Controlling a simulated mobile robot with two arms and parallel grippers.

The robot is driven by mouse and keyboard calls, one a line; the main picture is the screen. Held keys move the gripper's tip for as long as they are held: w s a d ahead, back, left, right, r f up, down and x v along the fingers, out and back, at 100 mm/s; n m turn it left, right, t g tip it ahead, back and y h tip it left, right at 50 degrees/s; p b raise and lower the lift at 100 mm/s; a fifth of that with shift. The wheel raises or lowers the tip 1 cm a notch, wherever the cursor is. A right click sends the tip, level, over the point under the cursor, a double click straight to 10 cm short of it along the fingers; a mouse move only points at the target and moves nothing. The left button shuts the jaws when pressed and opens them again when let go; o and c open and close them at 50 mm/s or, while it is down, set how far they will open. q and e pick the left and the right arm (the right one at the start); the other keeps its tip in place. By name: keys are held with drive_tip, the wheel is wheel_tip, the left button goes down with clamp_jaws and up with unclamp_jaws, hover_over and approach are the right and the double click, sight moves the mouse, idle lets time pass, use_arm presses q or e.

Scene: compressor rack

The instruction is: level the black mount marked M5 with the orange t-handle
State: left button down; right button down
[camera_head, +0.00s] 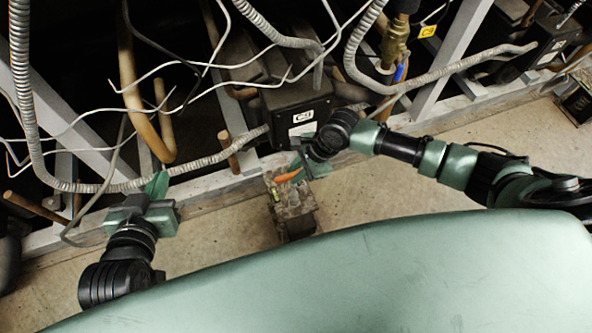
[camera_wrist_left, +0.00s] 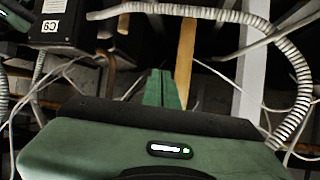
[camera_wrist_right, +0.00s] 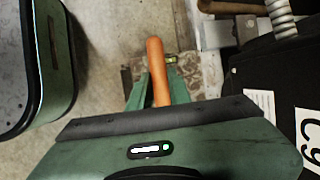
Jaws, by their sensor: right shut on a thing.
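The orange t-handle (camera_head: 288,175) is in my right gripper (camera_head: 297,170), over a small worn mount (camera_head: 295,208) on the floor beside the rack's bottom rail. In the right wrist view the orange handle (camera_wrist_right: 155,72) stands between the two green fingers, which are shut on it. The mount's top (camera_wrist_right: 185,80) shows behind them, with a small yellow-green vial (camera_wrist_right: 171,60). The fingers hide the handle's lower end, so I cannot tell if it touches the mount. No M5 mark is readable. My left gripper (camera_head: 158,185) is empty; its fingers (camera_wrist_left: 162,88) are together.
A black box marked C9 (camera_head: 300,108) stands just above my right gripper. Grey conduit (camera_head: 205,162), white wires (camera_head: 95,110) and copper pipes (camera_head: 130,80) hang around my left gripper. Bare concrete floor (camera_head: 390,170) lies right of the mount.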

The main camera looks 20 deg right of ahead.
use_arm(q)
drive_tip(key=shift+s+a+f+g, duration=0.25)
drive_tip(key=shift+s+f+g, duration=0.2)
drive_tip(key=shift+f, duration=0.1)
drive_tip(key=shift+s+a+f+g, duration=0.2)
drive_tip(key=shift+s+f+g, duration=0.2)
drive_tip(key=shift+f, duration=0.1)
use_arm(e)
drive_tip(key=shift+f, duration=0.1)
use_arm(q)
drive_tip(key=shift+w+d+r+t, duration=0.25)
drive_tip(key=shift+w+r+t, duration=0.15)
drive_tip(key=shift+r+t, duration=0.1)
use_arm(e)
drive_tip(key=shift+f, duration=1)
idle(1.7)
drive_tip(key=shift+w+n+g, duration=0.1)
drive_tip(key=shift+n+g, duration=0.2)
drive_tip(key=shift+n, duration=0.4)
use_arm(q)
drive_tip(key=shift+w+r, duration=0.1)
drive_tip(key=shift+r, duration=0.05)
use_arm(e)
drive_tip(key=shift+n, duration=0.5)
use_arm(q)
drive_tip(key=shift+d, duration=0.1)
use_arm(e)
drive_tip(key=shift+g, duration=0.3)
